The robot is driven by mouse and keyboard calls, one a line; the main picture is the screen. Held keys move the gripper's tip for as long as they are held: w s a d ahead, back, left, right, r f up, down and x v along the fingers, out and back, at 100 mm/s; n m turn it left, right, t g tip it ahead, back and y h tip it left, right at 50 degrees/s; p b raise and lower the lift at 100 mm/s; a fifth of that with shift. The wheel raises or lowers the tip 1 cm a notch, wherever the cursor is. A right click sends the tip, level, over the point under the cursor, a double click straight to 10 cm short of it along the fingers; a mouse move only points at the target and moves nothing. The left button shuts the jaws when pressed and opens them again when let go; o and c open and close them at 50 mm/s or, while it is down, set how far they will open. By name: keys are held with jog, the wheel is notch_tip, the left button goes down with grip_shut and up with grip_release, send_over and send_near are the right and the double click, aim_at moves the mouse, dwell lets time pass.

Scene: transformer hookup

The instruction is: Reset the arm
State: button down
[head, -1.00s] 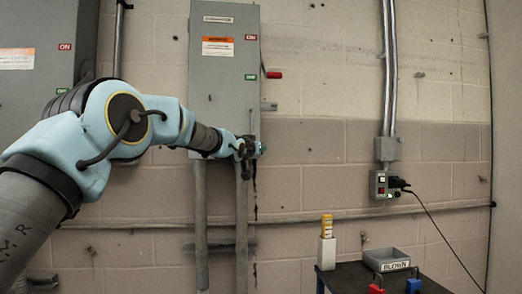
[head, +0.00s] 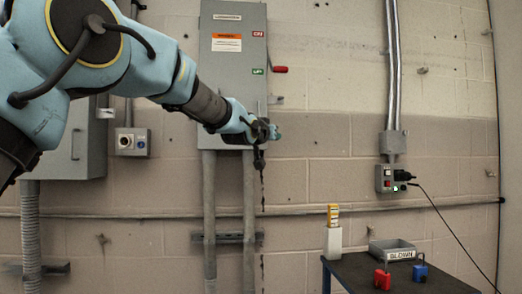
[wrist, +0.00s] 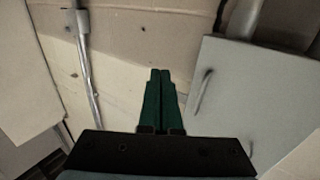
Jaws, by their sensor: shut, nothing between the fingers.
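My arm reaches in from the upper left of the head view. My gripper (head: 274,133) is in front of the lower right part of a grey switch box on the wall. In the wrist view my gripper (wrist: 160,74) shows two green fingers side by side, closed together with nothing between them. Whether it touches the box cannot be told from the head view, but the wrist view shows open space around the fingertips.
The grey switch box (head: 231,75) has a red lever (head: 280,69) on its right side. A control box (head: 386,178) hangs on the wall.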

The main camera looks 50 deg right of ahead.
jog(key=shift+a, duration=0.1)
jog(key=w+a+f+n+t+y+p, duration=0.15)
jog(key=w+a+f+y, duration=0.25)
jog(key=w+a+f, duration=0.55)
jog(key=w+a+f+n+t+y+p, duration=0.1)
jog(key=w+a+f+n+y, duration=0.35)
jog(key=a, duration=0.75)
jog(key=w+a+f+n+g+y+p, duration=0.1)
jog(key=a+f, duration=0.3)
jog(key=a, duration=0.3)
jog(key=w+a+f+y, duration=0.2)
jog(key=a+f, duration=0.1)
jog(key=a, duration=0.4)
jog(key=w+a+f+n+g+y+p, duration=0.1)
jog(key=a+f, duration=0.3)
jog(key=a, duration=0.3)
jog(key=s+a+f+n+g+y, duration=0.1)
jog(key=s+a+f, duration=0.2)
jog(key=s+a, duration=0.2)
jog(key=s+a+f+n+g+y+p, duration=0.1)
jog(key=s+a, duration=0.5)
jog(key=a, duration=0.6)
jog(key=s+a+f+n+g+y+p, duration=0.1)
jog(key=s+a+f+n+g+y, duration=0.1)
jog(key=s+a+f, duration=0.4)
jog(key=a+g, duration=0.1)
jog(key=a, duration=0.2)
jog(key=shift+s+n, duration=0.2)
jog(key=shift+n, duration=0.2)
jog(key=shift+d+f, duration=0.1)
